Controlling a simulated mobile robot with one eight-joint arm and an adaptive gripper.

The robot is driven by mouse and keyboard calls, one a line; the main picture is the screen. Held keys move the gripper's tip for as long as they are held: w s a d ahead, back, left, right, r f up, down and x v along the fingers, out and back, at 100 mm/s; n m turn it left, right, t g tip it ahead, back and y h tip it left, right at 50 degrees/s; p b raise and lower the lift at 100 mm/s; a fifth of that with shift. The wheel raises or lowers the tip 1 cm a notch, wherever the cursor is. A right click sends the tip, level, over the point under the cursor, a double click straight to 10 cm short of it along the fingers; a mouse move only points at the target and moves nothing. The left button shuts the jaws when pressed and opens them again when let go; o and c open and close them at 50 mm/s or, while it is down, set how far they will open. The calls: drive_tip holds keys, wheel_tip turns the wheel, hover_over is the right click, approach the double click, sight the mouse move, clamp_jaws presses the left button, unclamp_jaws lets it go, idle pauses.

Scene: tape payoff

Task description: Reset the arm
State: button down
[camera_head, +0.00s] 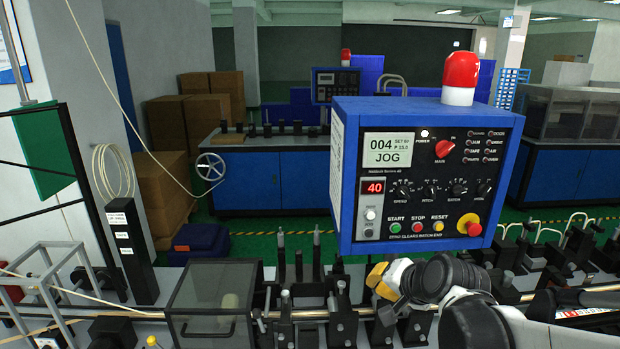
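My arm comes in from the lower right, with white and black links in front of the machine bed. My gripper (384,280) seems to be the yellow and grey part at the arm's far end, just below the blue control box (345,182). Its fingers cannot be made out, so I cannot tell whether it is open or shut. I see nothing held in it. The control box shows "004 JOG" on its screen and "40" in red digits. It has knobs, a green, a red and a yellow button, a red emergency stop and a red lamp on top.
A clear-sided box (213,300) stands on the bed at the lower left, near a wire frame (48,275). A black post (132,250) rises behind them. Several dark fixtures line the bed close to my arm. Cardboard boxes (171,190) and a blue cabinet (270,180) stand behind.

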drive_tip(key=s+f+n+g+h+b, duration=0.1)
drive_tip(key=s+f+n+b, duration=0.2)
drive_tip(key=s, duration=0.6)
drive_tip(key=s+d+f+n+g+h+b, duration=0.1)
drive_tip(key=s+f+n+b, duration=0.3)
drive_tip(key=s, duration=0.6)
wheel_tip(320, 180, down, 2)
drive_tip(key=shift+s+d+f+h+b, duration=0.2)
drive_tip(key=shift+s+d+h+b, duration=0.1)
drive_tip(key=shift+b, duration=0.45)
idle(1.2)
